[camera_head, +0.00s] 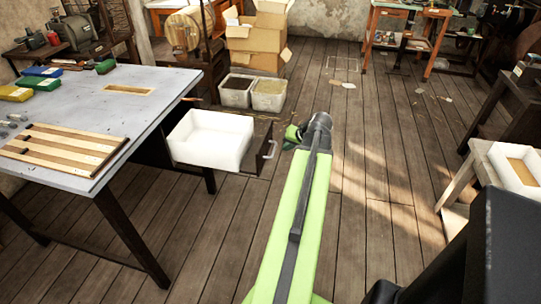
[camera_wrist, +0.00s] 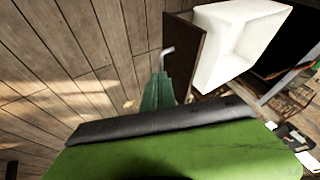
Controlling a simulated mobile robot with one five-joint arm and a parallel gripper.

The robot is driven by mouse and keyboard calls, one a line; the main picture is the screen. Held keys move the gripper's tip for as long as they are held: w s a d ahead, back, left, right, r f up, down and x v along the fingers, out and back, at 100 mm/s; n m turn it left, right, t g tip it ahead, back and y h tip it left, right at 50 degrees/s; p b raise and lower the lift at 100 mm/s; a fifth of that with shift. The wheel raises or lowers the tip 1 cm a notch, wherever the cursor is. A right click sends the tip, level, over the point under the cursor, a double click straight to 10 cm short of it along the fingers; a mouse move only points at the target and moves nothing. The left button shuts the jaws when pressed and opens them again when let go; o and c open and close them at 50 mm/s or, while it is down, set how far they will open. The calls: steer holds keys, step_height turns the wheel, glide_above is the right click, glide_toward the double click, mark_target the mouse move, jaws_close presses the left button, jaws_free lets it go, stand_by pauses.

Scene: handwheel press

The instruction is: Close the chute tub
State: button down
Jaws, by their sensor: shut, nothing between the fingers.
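The chute tub (camera_head: 212,139) is a white, open box sitting in a dark pull-out frame beside the grey-topped table. It sticks out to the right of the table, so it stands open. Its dark front panel (camera_head: 264,150) bears a metal bar handle (camera_head: 271,149). In the wrist view the tub (camera_wrist: 235,45) is at the upper right, with the handle (camera_wrist: 167,51) at the panel's left side. My gripper (camera_head: 291,133) is shut and empty, just right of the handle in the head view. In the wrist view its green fingers (camera_wrist: 158,90) point toward the handle; contact cannot be told.
The table (camera_head: 150,84) at left carries striped wooden boards (camera_head: 62,148) and coloured blocks. Two grey bins (camera_head: 252,92) and stacked cardboard boxes (camera_head: 258,40) stand behind the tub. A low stand with a white tray (camera_head: 515,166) is at right. The middle floor is clear.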

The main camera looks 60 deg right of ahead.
steer(key=b, duration=0.8)
glide_toward(264, 155)
step_height(264, 155, down, 4)
steer(key=s+d, duration=0.1)
steer(key=d, duration=0.1)
steer(key=w, duration=0.2)
steer(key=w+a, duration=0.1)
steer(key=shift+w+a+r, duration=0.1)
steer(key=shift+w+r, duration=0.15)
steer(key=shift+w, duration=0.1)
